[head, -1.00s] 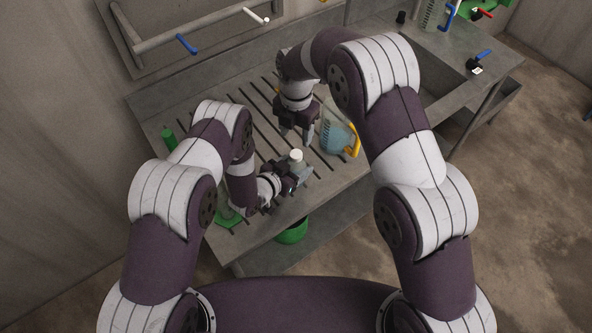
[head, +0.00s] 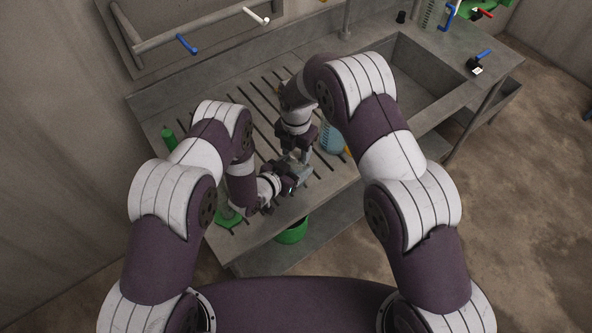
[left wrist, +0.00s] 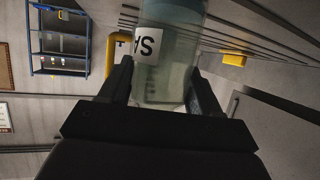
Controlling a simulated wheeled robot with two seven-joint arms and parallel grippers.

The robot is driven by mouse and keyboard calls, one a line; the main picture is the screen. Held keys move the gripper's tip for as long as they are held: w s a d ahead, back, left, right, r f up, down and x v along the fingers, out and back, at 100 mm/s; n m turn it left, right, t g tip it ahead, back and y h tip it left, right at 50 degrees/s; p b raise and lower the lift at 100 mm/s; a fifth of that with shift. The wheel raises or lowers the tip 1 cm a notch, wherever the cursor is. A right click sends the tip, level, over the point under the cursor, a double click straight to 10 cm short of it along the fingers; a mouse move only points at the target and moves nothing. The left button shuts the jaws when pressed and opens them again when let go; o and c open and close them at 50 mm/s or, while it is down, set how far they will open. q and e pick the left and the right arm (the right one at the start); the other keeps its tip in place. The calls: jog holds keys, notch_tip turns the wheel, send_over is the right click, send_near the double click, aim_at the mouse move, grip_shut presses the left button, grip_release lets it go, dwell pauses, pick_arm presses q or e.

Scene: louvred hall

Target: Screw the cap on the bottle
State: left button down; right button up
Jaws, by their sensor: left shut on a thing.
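My left gripper (left wrist: 160,95) is shut on the bottle (left wrist: 166,78), a translucent vessel with a white label. The left wrist view shows its body between the two fingers. In the head view the left gripper (head: 294,178) is at the front of the slatted bench, and the bottle there is largely hidden by my grippers. My right gripper (head: 299,155) points down directly over the bottle's top. Its fingertips are at the height of the bottle's top, and their opening is unclear. The cap cannot be made out now.
A jug with bluish liquid (head: 332,138) stands just right of my right gripper. A green bottle (head: 168,138) stands at the bench's left end. A green bucket (head: 291,232) is below the front edge. A sink (head: 425,75) lies to the right.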

grip_shut()
jog(key=m, duration=3.2)
jog(key=shift+o, duration=1.7)
grip_release()
jog(key=shift+f, duration=0.1)
